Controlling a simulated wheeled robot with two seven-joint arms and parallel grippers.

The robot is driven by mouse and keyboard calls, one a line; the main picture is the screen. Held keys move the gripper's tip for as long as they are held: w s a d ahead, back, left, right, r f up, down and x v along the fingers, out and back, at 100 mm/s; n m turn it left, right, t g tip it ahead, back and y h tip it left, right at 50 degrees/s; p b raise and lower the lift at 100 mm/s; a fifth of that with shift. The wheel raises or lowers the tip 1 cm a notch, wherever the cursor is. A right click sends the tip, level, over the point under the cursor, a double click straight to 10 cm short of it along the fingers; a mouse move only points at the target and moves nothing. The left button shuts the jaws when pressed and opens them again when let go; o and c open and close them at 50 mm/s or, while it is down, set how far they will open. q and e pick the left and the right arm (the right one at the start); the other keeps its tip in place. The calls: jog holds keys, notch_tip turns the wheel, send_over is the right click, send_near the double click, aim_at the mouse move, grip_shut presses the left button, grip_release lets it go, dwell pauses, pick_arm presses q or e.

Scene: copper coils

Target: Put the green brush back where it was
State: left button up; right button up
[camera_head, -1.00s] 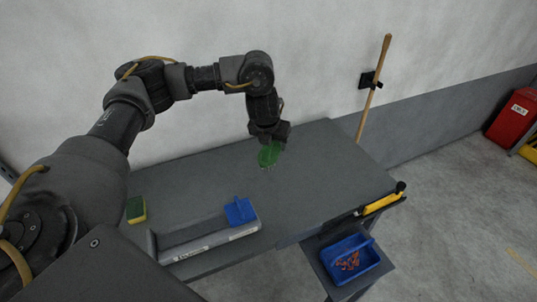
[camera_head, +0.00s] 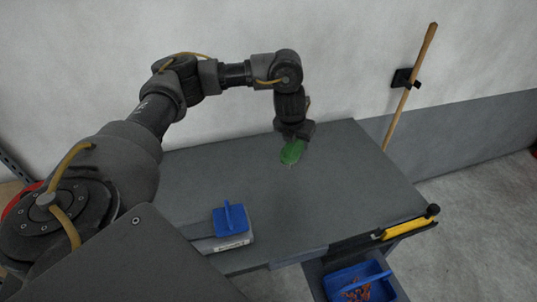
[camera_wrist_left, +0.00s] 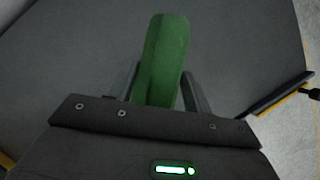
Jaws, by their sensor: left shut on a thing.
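The green brush (camera_head: 291,152) is in the jaws of my left gripper (camera_head: 295,137), over the back part of the grey table (camera_head: 340,190). In the left wrist view the brush (camera_wrist_left: 162,62) stands out between the two fingers of the gripper (camera_wrist_left: 160,90), which are shut on it. I cannot tell whether the brush touches the tabletop. My right gripper is not in view.
A blue tool with a handle (camera_head: 231,218) lies on a grey box (camera_head: 225,243) at the table's front. A yellow-handled tool (camera_head: 408,228) is at the right edge. A blue bin (camera_head: 355,283) with copper-coloured bits stands below. A wooden pole (camera_head: 408,90) leans by the wall. The tabletop's middle is clear.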

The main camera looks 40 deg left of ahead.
pick_arm(q)
jog(key=a+f+b, duration=0.1)
jog(key=a+f, duration=0.2)
jog(key=a, duration=0.1)
jog(key=a+f+b, duration=0.1)
jog(key=a+f, duration=0.1)
jog(key=a, duration=0.2)
jog(key=a+f+b, duration=0.2)
jog(key=a+f, duration=0.1)
jog(key=shift+w+a+f, duration=0.2)
jog(key=shift+a+f, duration=0.1)
jog(key=shift+a, duration=0.1)
jog(key=f, duration=0.1)
jog(key=f+b, duration=0.1)
jog(key=shift+s+a+f, duration=0.1)
jog(key=shift+a+f, duration=0.1)
jog(key=shift+f, duration=0.1)
jog(key=shift+a+f, duration=0.1)
jog(key=shift+f, duration=0.5)
